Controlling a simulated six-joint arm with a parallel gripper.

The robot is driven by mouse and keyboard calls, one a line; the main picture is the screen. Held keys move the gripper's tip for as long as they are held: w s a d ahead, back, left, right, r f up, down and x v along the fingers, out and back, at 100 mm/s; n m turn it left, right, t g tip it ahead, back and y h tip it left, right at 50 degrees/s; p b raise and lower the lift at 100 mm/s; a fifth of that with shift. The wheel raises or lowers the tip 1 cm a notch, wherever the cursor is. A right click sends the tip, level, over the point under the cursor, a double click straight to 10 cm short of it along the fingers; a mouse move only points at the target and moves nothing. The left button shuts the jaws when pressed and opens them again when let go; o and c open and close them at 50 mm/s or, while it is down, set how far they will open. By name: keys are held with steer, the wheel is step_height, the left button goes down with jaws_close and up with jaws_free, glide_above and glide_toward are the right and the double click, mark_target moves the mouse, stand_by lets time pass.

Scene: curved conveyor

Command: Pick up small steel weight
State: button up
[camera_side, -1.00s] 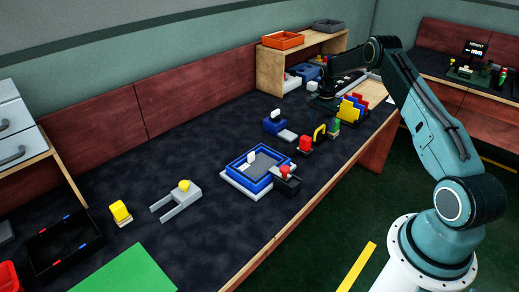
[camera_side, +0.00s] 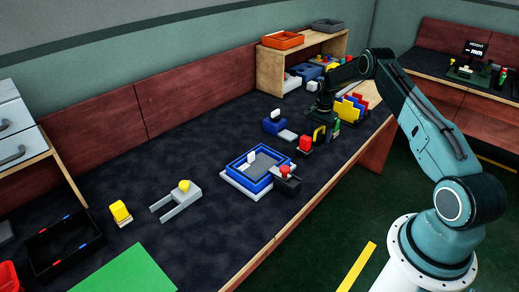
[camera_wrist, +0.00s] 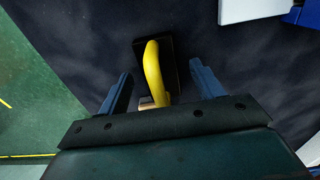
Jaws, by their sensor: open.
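A dark block with an arched yellow handle (camera_wrist: 153,70) lies between the fingers of my gripper (camera_wrist: 162,84) in the wrist view. The fingers stand open on either side of the handle, with gaps visible. In the side view my gripper (camera_side: 321,122) is low over the bench, at the yellow handle (camera_side: 319,135), partly hiding it. A red-topped dark piece (camera_side: 305,145) stands just to its left. Another dark piece with a red knob (camera_side: 286,180) is by the blue tray. None is clearly marked as the small steel weight.
A green-topped piece (camera_side: 335,128) and a rack of coloured plates (camera_side: 350,107) stand close right of my gripper. A blue piece (camera_side: 273,123) is to the left. A blue-walled tray (camera_side: 237,170) lies nearer the camera. The bench's front edge is close by.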

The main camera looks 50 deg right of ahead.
jaws_close()
steer(key=shift+r, duration=0.1)
stand_by(0.3)
step_height(320, 180, up, 20)
stand_by(0.8)
stand_by(0.5)
